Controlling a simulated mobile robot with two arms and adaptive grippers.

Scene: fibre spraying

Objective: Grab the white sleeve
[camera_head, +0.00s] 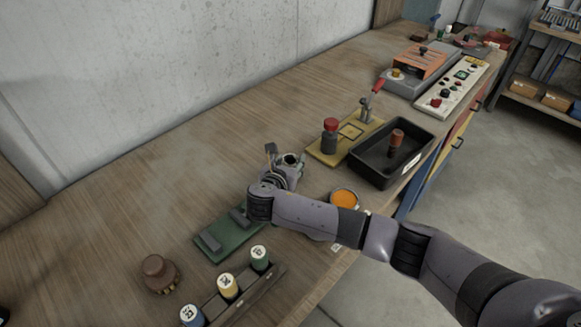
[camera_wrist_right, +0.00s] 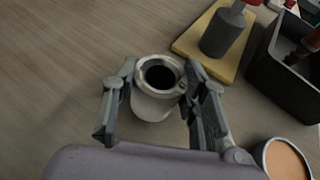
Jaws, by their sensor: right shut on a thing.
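The white sleeve (camera_wrist_right: 152,105) is a short white cylinder with a metal ring and a dark bore at its top. It stands between the fingers of my right gripper (camera_wrist_right: 155,88) in the right wrist view, roughly upright. My right gripper (camera_head: 284,163) is shut on it. In the head view only the sleeve's ringed top (camera_head: 291,158) shows clearly; the gripper and wrist hide the rest. Whether its base touches the bench cannot be told. My left gripper is not in view.
A green fixture plate (camera_head: 229,241) lies beside my right wrist. A yellow base (camera_head: 325,153) with a press, a black tray (camera_head: 419,160) and an orange-filled cup (camera_head: 344,198) are close by. A rack of labelled spools (camera_head: 243,292) and a brown knob (camera_head: 156,270) stand nearer. Bench behind the gripper is clear.

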